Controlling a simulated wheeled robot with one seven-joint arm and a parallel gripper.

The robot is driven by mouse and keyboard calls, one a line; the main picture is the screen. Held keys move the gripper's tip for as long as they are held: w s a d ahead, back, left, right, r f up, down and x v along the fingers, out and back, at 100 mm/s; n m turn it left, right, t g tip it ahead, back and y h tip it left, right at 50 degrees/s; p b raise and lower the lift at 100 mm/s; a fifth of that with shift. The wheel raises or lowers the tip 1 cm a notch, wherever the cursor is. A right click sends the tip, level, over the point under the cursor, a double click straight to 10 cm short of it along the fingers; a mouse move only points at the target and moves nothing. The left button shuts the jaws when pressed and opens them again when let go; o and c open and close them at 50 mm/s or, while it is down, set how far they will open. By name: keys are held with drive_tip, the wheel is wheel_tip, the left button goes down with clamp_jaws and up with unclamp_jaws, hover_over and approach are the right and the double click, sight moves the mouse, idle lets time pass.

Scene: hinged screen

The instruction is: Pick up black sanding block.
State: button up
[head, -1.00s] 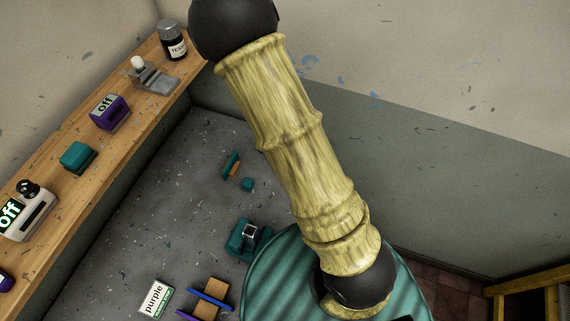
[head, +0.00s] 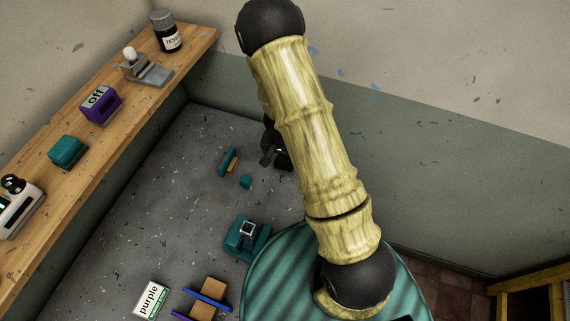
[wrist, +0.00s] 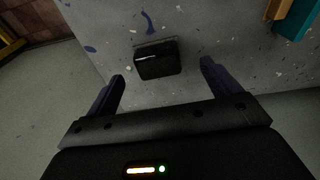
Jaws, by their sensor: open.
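The black sanding block (wrist: 158,60) lies on the speckled grey surface in the wrist view. It is a small dark box with a light streak on its upper edge. My gripper (wrist: 162,85) is open, its two dark fingers pointing toward the block, which sits beyond and between the fingertips, apart from both. In the head view, part of my gripper (head: 275,150) shows as a dark shape behind my arm, above the grey surface. The block is hidden there.
A teal and orange piece (head: 228,162) and a small teal block (head: 245,181) lie left of my gripper. A teal device (head: 246,238), a "purple" box (head: 150,299) and orange-and-blue pieces (head: 208,295) lie nearer. A wooden shelf (head: 110,135) holding several items runs along the left.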

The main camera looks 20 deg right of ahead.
drive_tip(key=shift+w+d+f+b, duration=0.15)
drive_tip(key=shift+f+b, duration=0.1)
drive_tip(key=shift+f, duration=0.6)
drive_tip(key=shift+w+d+f+b, duration=0.1)
drive_tip(key=shift+d+f+b, duration=0.1)
drive_tip(key=shift+f, duration=0.65)
drive_tip(key=shift+w+d+f+b, duration=0.15)
drive_tip(key=shift+f+b, duration=0.1)
drive_tip(key=shift+f, duration=0.6)
drive_tip(key=c, duration=1.1)
drive_tip(key=shift+r, duration=0.15)
wheel_tip(320, 180, up, 10)
drive_tip(key=p, duration=0.4)
